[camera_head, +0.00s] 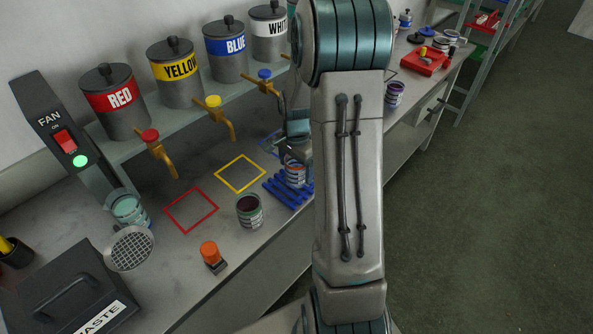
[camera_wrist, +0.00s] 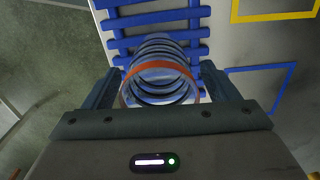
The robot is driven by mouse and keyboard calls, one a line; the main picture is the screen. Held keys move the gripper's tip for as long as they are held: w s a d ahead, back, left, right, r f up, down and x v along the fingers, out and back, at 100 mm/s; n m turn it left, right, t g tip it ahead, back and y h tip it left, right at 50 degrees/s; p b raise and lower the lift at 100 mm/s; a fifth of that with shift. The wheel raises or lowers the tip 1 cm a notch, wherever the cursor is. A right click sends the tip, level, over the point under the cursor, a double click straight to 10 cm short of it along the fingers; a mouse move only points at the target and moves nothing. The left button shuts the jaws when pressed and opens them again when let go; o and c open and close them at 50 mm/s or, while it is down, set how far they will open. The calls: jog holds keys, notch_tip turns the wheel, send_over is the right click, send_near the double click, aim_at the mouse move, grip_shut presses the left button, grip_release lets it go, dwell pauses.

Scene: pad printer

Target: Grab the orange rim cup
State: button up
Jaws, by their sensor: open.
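The orange rim cup (camera_wrist: 160,72) stands on a blue slatted rack (camera_wrist: 150,18), a clear ribbed cylinder with an orange band at its near rim in the wrist view. In the head view the cup (camera_head: 296,174) shows partly beneath my gripper (camera_head: 294,152), at the edge of my arm, on the blue rack (camera_head: 279,191). My gripper (camera_wrist: 157,86) is open, with one finger on each side of the cup. I cannot tell whether either finger touches it.
A dark purple-filled can (camera_head: 249,211) and an orange button (camera_head: 209,254) stand on the bench left of the rack. Red (camera_head: 190,210) and yellow (camera_head: 240,174) squares mark bare bench. Paint taps (camera_head: 225,121) stick out above. My arm hides part of the bench.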

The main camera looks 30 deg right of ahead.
jog(key=c, duration=1)
jog(key=shift+c, duration=0.2)
jog(key=shift+r, duration=0.1)
